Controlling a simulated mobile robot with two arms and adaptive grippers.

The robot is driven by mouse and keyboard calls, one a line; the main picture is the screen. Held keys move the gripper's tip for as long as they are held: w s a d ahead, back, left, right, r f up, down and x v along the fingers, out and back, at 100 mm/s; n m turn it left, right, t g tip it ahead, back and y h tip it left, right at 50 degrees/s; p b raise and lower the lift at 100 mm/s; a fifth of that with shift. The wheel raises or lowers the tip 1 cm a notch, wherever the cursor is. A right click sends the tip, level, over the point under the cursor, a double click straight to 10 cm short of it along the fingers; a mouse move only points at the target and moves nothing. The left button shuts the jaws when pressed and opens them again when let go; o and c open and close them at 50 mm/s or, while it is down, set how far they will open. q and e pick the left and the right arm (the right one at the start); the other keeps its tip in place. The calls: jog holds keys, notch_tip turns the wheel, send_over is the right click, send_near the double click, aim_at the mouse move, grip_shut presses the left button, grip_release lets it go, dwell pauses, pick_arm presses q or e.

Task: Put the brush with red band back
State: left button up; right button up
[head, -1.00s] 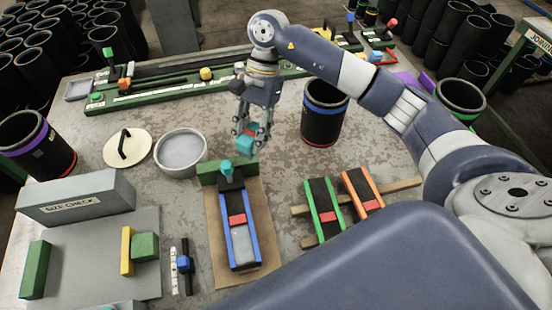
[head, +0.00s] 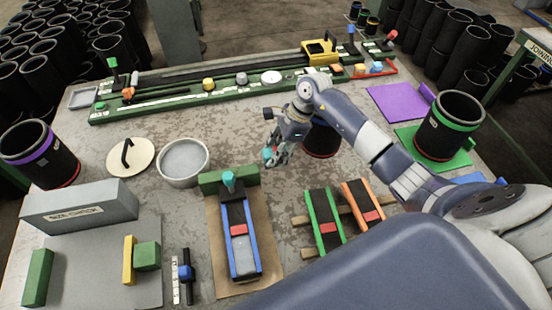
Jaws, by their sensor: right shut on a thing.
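My right gripper (head: 274,154) is shut above the middle of the table, behind and to the right of the blue-edged strip. It holds a small teal piece with a bit of red on it, the brush with red band (head: 268,154) as far as I can tell. The fingers hide much of it. My left gripper is not in view.
A blue-edged strip (head: 226,236) with a teal knob lies on brown paper. Green-edged (head: 312,210) and orange-edged (head: 350,192) strips lie right on wooden bars. A metal bowl (head: 184,160), dark sleeves (head: 448,124) and a long green rack (head: 170,105) stand around.

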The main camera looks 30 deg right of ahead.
notch_tip(320, 180, down, 3)
jog(key=shift+f+p, duration=0.2)
jog(key=shift+p, duration=0.2)
jog(key=shift+f, duration=0.2)
jog(key=shift+f, duration=0.2)
jog(key=o, duration=0.9)
jog(key=shift+o, duration=0.2)
jog(key=shift+r, duration=0.15)
